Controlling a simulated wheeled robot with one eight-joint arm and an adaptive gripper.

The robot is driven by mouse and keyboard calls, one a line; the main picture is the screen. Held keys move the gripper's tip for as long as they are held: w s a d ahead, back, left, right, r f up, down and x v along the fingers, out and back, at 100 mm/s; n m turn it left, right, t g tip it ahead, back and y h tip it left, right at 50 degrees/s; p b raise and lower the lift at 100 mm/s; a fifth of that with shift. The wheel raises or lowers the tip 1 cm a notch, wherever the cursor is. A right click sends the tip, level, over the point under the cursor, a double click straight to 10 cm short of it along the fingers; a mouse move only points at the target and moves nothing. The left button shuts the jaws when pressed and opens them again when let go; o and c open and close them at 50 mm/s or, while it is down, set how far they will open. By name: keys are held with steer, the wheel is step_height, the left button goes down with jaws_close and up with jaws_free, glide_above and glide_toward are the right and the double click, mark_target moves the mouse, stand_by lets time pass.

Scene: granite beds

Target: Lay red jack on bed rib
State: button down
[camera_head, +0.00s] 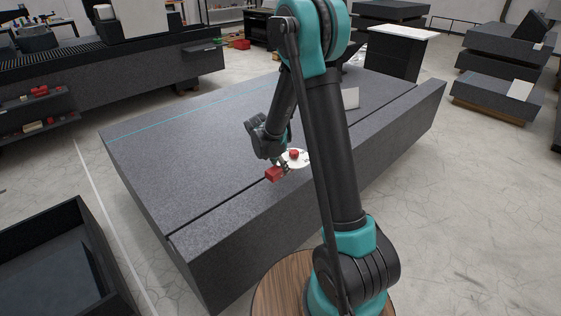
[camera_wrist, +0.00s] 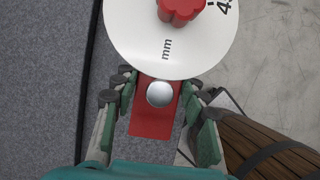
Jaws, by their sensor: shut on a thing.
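The red jack (camera_head: 275,174) is a red block with a white dial and a red knob. In the wrist view its red body (camera_wrist: 152,123) carries a silver ball, and the dial (camera_wrist: 167,57) is marked "mm". My gripper (camera_head: 283,164) is shut on the red body, with green and grey fingers on both sides of it in the wrist view (camera_wrist: 158,98). The bed rib (camera_head: 225,232) is the long granite strip along the near side of the bed, beyond a dark groove. The jack is over the rib near the groove; I cannot tell whether it touches.
The wide granite bed (camera_head: 190,130) stretches behind the rib, largely bare, with a thin teal line. A small pale block (camera_head: 351,97) stands farther along. A dark open bin (camera_head: 50,260) is at lower left. Stacked granite slabs (camera_head: 500,75) stand at right. Concrete floor lies in front.

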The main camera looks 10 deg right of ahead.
steer(key=shift+f, duration=2.4)
steer(key=shift+f, duration=0.4)
steer(key=c, duration=0.8)
jaws_free()
steer(key=shift+o, duration=0.2)
steer(key=v, duration=1.2)
